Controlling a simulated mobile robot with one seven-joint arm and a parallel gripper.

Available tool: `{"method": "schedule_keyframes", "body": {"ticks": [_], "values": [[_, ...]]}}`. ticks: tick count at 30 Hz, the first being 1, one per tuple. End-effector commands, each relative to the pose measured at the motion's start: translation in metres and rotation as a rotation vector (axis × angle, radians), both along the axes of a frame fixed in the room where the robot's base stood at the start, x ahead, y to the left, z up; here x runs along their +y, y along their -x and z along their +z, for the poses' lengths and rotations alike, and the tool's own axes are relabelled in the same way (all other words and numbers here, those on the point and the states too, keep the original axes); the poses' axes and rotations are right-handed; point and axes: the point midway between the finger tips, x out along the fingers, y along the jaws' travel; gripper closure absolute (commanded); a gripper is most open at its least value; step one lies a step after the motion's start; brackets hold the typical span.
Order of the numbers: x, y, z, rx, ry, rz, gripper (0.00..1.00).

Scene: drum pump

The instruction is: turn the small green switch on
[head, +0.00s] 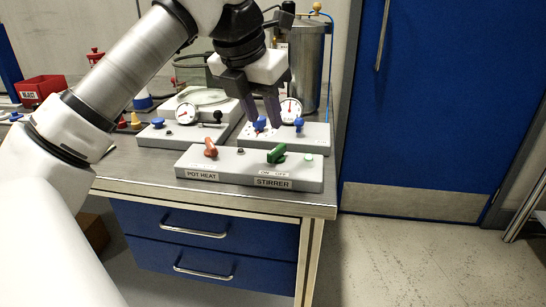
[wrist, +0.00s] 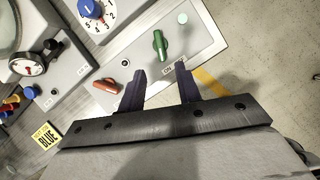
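The small green switch (head: 276,154) sits on the right part of a grey control box (head: 235,165), above the label STIRRER. It also shows in the wrist view (wrist: 160,45), just beyond my fingertips, as a narrow green handle. A red switch (head: 210,147) sits to its left above the label POT HEAT, and also shows in the wrist view (wrist: 107,86). My gripper (head: 262,124) is above and behind the box, fingers pointing down. In the wrist view its two dark fingers (wrist: 160,76) are apart with nothing between them. It is not touching the green switch.
Behind the box stand panels with blue knobs (head: 299,124) and round gauges (head: 290,109). A steel drum (head: 307,62) stands at the back right. A red bin (head: 40,88) is at the far left. The bench's front edge lies close before the box.

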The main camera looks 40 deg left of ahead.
Motion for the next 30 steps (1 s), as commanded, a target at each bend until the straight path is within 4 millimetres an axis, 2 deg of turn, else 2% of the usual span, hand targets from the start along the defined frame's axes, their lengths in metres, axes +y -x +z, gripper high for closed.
{"method": "schedule_keyframes", "body": {"ticks": [1, 3, 12, 18, 27, 28, 30], "values": [[0.000, -0.004, -0.016, 0.000, 0.001, -0.001, 0.66], [0.001, -0.009, -0.028, -0.002, 0.001, -0.003, 0.66], [0.003, -0.027, -0.069, -0.003, 0.001, -0.004, 0.66], [0.004, -0.032, -0.079, -0.003, 0.001, -0.004, 0.66], [0.004, -0.033, -0.079, -0.003, 0.001, -0.004, 0.66], [0.004, -0.033, -0.079, -0.003, 0.001, -0.004, 0.68], [0.004, -0.033, -0.079, -0.003, 0.001, -0.004, 0.77]]}}
